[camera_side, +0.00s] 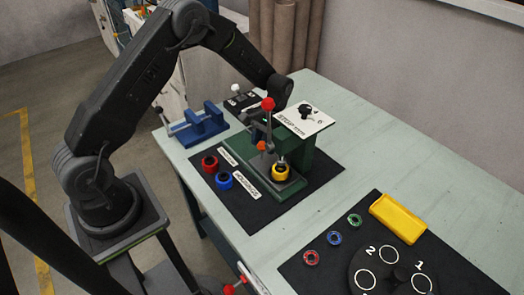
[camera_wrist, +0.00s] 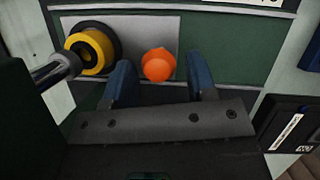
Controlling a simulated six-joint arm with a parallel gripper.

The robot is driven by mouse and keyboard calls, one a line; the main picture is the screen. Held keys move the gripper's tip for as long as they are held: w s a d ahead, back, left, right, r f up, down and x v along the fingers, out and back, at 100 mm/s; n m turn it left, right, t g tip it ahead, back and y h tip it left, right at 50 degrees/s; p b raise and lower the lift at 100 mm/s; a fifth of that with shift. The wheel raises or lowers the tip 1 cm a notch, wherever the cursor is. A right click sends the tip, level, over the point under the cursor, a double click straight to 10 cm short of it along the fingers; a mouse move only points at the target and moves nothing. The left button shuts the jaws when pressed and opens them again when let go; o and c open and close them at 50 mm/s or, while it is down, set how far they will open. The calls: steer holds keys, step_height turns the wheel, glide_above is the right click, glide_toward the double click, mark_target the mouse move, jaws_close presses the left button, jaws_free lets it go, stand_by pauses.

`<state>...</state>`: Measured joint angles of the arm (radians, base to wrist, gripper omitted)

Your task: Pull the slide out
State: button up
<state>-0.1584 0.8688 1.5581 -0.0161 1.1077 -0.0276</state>
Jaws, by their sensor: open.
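The slide is a grey plate (camera_side: 288,189) at the front of the green press (camera_side: 300,160); it also shows in the wrist view (camera_wrist: 190,30). A yellow ring (camera_side: 281,172) with a dark centre sits on it, and the ring is at upper left in the wrist view (camera_wrist: 92,50). An orange knob (camera_wrist: 158,65) stands beside the ring; in the side view it is small (camera_side: 262,146). My gripper (camera_wrist: 161,78) is open, its two blue fingertips on either side of the orange knob with visible gaps. Whether the fingers reach down to the knob's height is unclear.
A lever with a red ball (camera_side: 268,104) rises close to my gripper. A yellow tray (camera_side: 398,218) is at right.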

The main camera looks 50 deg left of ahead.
mark_target(262, 151)
steer(key=shift+x, duration=1.55)
jaws_close()
